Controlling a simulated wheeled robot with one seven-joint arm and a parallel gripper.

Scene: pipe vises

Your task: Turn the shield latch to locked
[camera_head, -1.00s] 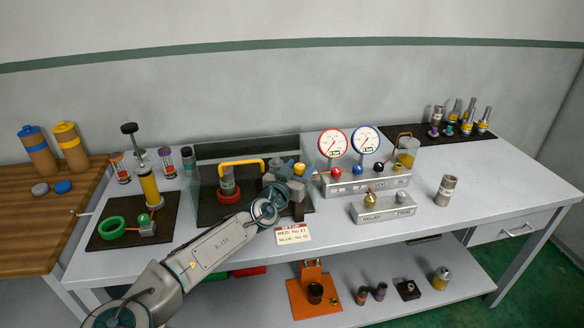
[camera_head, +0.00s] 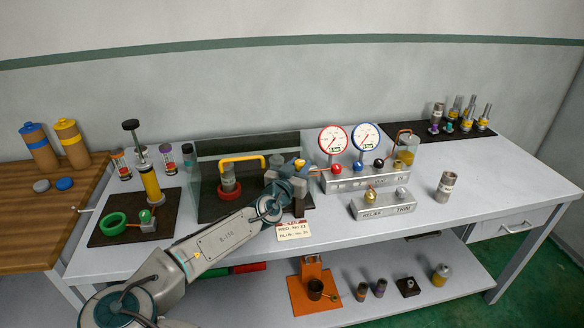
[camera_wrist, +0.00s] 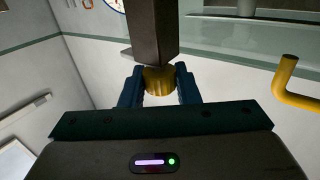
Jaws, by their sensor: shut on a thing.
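The clear shield (camera_head: 212,171) with a yellow bar handle (camera_head: 243,159) stands over a dark base on the bench, and a pipe piece with a red ring shows behind it. My gripper (camera_head: 298,174) is at the shield's right end. In the wrist view, the blue fingers of my gripper (camera_wrist: 159,88) are shut on a yellow knob (camera_wrist: 159,78), which I take to be the shield latch. The knob sits against the end of a dark block (camera_wrist: 155,30). In the head view a small yellow part (camera_head: 300,163) shows beside my gripper. The lock marking is not readable.
A grey valve block (camera_head: 365,178) with two gauges stands close to the right of my gripper. The relief and trim block (camera_head: 383,205) sits in front of it. A small sign (camera_head: 293,230) is at the bench's front edge. The bench's right part is mostly clear.

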